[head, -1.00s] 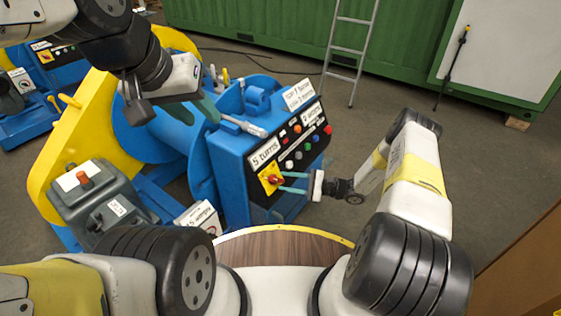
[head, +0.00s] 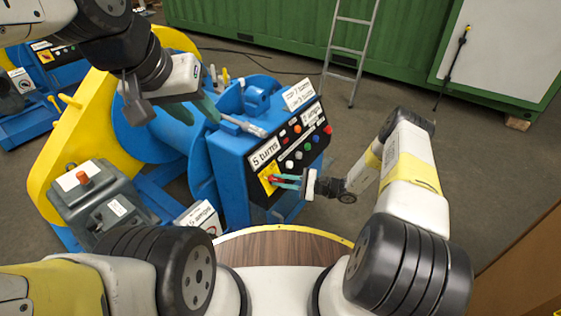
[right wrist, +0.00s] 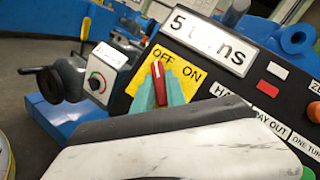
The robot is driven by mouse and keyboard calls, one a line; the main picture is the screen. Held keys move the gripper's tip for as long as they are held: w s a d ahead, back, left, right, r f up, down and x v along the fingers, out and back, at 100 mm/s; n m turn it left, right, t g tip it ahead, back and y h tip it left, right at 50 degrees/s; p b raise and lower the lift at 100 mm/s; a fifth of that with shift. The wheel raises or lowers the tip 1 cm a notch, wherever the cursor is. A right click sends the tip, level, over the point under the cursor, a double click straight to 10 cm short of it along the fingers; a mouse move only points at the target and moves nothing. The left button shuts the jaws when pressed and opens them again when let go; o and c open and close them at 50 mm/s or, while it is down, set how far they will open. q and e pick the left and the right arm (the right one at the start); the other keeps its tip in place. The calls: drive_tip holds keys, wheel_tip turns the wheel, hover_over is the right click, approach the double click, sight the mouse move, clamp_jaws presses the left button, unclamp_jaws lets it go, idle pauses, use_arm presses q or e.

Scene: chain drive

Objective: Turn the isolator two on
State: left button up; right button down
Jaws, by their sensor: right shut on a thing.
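The isolator is a red knob (right wrist: 158,84) on a yellow OFF/ON plate (right wrist: 188,94) on the blue machine's black control panel. The knob stands nearly upright in the right wrist view, its tip just below the word OFF. My right gripper (head: 276,180) is shut on the knob, with a teal finger on each side of it. The fingers partly hide the plate in the head view. My left gripper (head: 195,110) is open and empty above the blue drum, well away from the panel. I see no number two on this isolator.
The panel also has several coloured buttons (head: 297,129) and a "5 turns" label (right wrist: 210,38) above the plate. A second machine (head: 50,85) with its own panel stands at far left. A ladder (head: 345,60) leans on the green container (head: 270,30). Floor to the right is clear.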

drive_tip(key=shift+m, duration=0.4)
drive_tip(key=m+t, duration=0.3)
drive_tip(key=m, duration=0.1)
drive_tip(key=shift+s+f+m+t, duration=0.1)
drive_tip(key=shift+s+m+t, duration=0.05)
drive_tip(key=shift+m+t, duration=0.25)
drive_tip(key=m+t, duration=0.2)
drive_tip(key=m, duration=0.1)
drive_tip(key=m+t+h, duration=0.1)
drive_tip(key=m+t, duration=0.1)
drive_tip(key=m, duration=0.1)
drive_tip(key=shift+s+m+h, duration=0.1)
drive_tip(key=shift+m+h, duration=0.2)
drive_tip(key=shift+m, duration=0.1)
drive_tip(key=m+t+h, duration=0.1)
drive_tip(key=m, duration=0.2)
drive_tip(key=m+t+h, duration=0.1)
drive_tip(key=m+h, duration=0.1)
drive_tip(key=m, duration=0.1)
drive_tip(key=shift+s+a+t, duration=0.1)
drive_tip(key=shift+a+t, duration=0.05)
drive_tip(key=shift+t, duration=0.25)
drive_tip(key=shift+m+t+h, duration=0.3)
drive_tip(key=shift+m+h, duration=0.7)
drive_tip(key=shift+m, duration=0.65)
drive_tip(key=shift+m+t+h, duration=0.3)
drive_tip(key=shift+m+h, duration=0.7)
drive_tip(key=shift+m, duration=0.95)
drive_tip(key=c, duration=1.4)
unclamp_jaws()
